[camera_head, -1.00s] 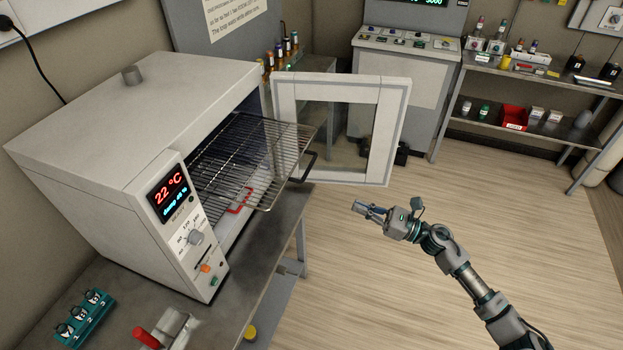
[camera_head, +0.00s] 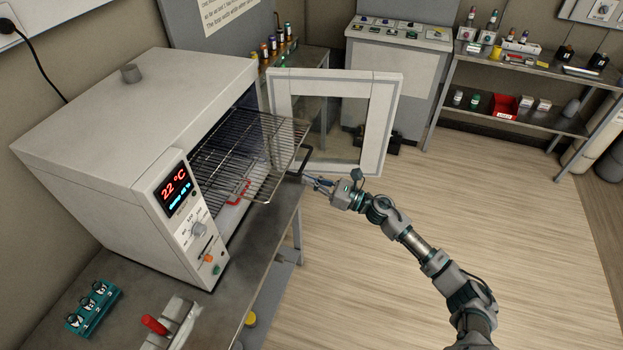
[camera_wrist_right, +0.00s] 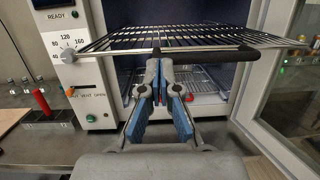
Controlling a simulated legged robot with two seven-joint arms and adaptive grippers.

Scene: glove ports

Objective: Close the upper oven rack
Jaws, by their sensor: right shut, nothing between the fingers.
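The upper oven rack (camera_head: 245,150), a wire grid, is pulled well out of the white oven (camera_head: 120,120). It has a dark front handle bar (camera_head: 306,155). In the right wrist view the rack (camera_wrist_right: 190,38) and its dark bar (camera_wrist_right: 215,54) lie straight ahead. My right gripper (camera_head: 309,181) is shut and empty, close to the front of the handle; in the wrist view its fingertips (camera_wrist_right: 161,68) overlap the bar, and I cannot tell whether they touch it. A lower rack (camera_wrist_right: 205,80) sits inside the oven below. My left gripper is not in view.
The oven door (camera_head: 385,125) stands open behind the rack. The bench (camera_head: 125,260) carries a teal vial holder (camera_head: 93,306) and a red-handled tool (camera_head: 155,325). Shelves stand at the back right. The floor (camera_head: 480,220) around my right arm is clear.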

